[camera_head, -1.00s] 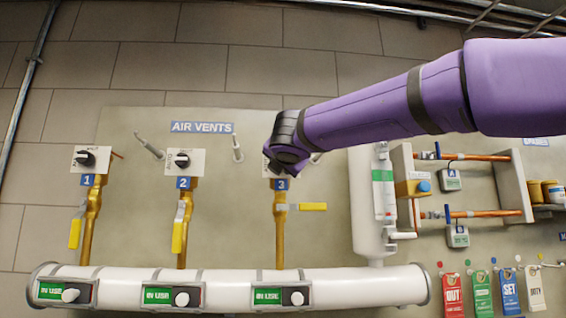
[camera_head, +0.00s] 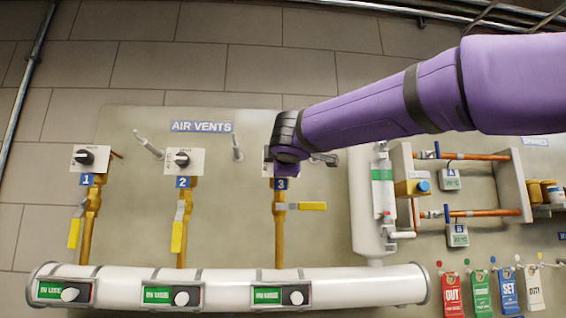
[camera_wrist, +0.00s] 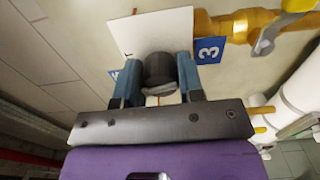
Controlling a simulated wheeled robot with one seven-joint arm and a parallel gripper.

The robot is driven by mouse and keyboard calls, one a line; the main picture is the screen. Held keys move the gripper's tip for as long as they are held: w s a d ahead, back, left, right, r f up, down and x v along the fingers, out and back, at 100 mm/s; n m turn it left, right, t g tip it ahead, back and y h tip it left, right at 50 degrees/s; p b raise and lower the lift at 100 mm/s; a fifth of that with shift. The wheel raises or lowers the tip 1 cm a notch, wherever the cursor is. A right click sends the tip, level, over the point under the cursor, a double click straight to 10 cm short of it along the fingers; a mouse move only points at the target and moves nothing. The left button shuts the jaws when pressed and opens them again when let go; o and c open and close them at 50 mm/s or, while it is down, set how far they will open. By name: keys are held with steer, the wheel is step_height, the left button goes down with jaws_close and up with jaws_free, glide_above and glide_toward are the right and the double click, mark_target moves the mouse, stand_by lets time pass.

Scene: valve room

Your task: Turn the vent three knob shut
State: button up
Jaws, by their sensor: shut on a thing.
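The vent three knob (camera_wrist: 160,72) is a dark round knob on a white plate (camera_wrist: 150,32), seen in the wrist view beside the blue "3" label (camera_wrist: 209,50). My gripper (camera_wrist: 160,80) has its two blue fingers on either side of the knob and is shut on it. In the head view my gripper and wrist cover the knob and most of its plate. The blue "3" label (camera_head: 281,184) shows just below my wrist. The yellow-handled lever (camera_head: 312,206) on the brass pipe under it points sideways to the right.
Vent one knob (camera_head: 84,158) and vent two knob (camera_head: 182,159) sit on white plates to the left. A white header pipe (camera_head: 225,278) with green "IN USE" tags runs below. A white cylinder (camera_head: 366,230) stands close on the right.

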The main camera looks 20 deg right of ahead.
steer(key=shift+f+m, duration=0.1)
steer(key=shift+m, duration=1)
steer(key=o, duration=0.9)
steer(key=shift+s, duration=0.1)
steer(key=s, duration=0.3)
steer(key=s+a, duration=0.1)
steer(key=s, duration=0.3)
steer(key=s+a, duration=0.1)
steer(key=s, duration=0.2)
steer(key=shift+s, duration=0.2)
